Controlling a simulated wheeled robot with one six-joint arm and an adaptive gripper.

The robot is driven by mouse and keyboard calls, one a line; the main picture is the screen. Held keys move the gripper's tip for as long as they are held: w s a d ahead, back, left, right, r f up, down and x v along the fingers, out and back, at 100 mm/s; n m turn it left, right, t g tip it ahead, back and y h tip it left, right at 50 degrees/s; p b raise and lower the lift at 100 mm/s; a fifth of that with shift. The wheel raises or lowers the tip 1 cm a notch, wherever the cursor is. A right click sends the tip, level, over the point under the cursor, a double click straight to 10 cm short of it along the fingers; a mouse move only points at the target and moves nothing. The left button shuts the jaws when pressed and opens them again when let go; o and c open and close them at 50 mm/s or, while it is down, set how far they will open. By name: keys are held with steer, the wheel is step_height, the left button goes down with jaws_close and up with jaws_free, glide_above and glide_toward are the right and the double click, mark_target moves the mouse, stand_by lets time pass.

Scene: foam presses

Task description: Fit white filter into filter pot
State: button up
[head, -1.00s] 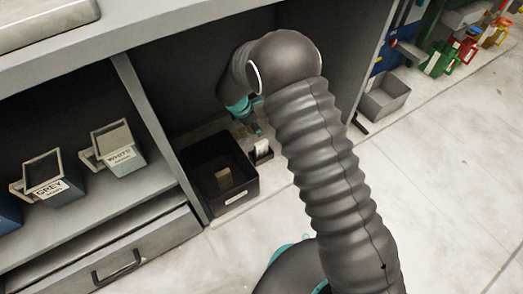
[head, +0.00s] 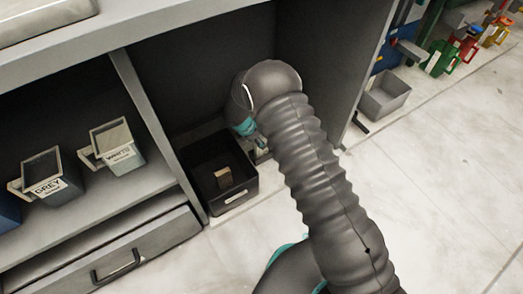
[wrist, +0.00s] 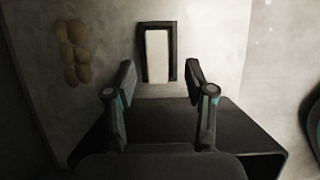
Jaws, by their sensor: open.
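The white filter (wrist: 157,55) is a pale upright rectangle inside the black rim of the small filter pot (wrist: 172,53) in the wrist view. The fingers do not visibly touch the filter. In the head view my arm hides most of the pot and the fingers.
Bins labelled white (head: 118,152) and grey (head: 45,176) sit on the left shelf. A grey tray (head: 384,97) stands at right. Pale floor is clear in front.

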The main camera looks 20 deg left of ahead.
steer(key=x, duration=0.5)
steer(key=shift+a, duration=0.15)
jaws_close()
